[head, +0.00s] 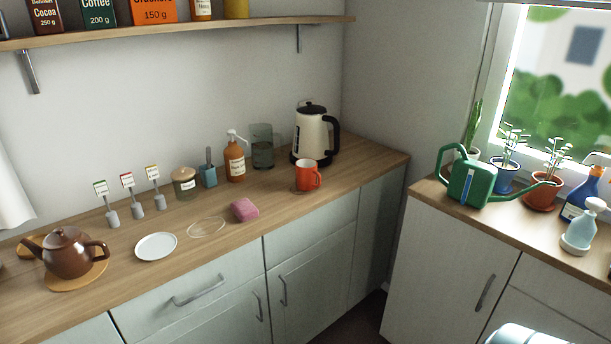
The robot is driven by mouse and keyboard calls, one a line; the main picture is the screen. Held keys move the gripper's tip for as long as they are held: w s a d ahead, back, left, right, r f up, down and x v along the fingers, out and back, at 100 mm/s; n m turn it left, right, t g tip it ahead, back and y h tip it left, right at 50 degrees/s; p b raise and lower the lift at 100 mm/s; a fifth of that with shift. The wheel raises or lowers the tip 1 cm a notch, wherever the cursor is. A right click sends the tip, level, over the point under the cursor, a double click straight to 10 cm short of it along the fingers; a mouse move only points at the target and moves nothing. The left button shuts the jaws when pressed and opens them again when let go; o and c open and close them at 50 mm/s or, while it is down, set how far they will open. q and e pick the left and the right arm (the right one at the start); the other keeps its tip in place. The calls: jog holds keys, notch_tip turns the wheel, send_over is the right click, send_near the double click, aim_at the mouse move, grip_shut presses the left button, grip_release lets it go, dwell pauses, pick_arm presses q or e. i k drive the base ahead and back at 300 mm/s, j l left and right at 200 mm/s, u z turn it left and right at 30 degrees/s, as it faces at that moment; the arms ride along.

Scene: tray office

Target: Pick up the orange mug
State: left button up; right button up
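The orange mug (306,177) stands upright on the wooden counter, towards its right end. It looks red-orange, and its handle points right. It stands in front of the cream kettle (312,137). Nothing is touching or holding it. Neither of my grippers is clearly in view.
A pink sponge (245,209) and a clear round dish (207,227) lie left of the mug. An orange pump bottle (234,160) and a glass jar (262,146) stand behind. A shelf (180,32) hangs above. A green watering can (470,182) stands on the right counter.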

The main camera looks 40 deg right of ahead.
aim_at(307, 169)
jog(key=z, duration=1.3)
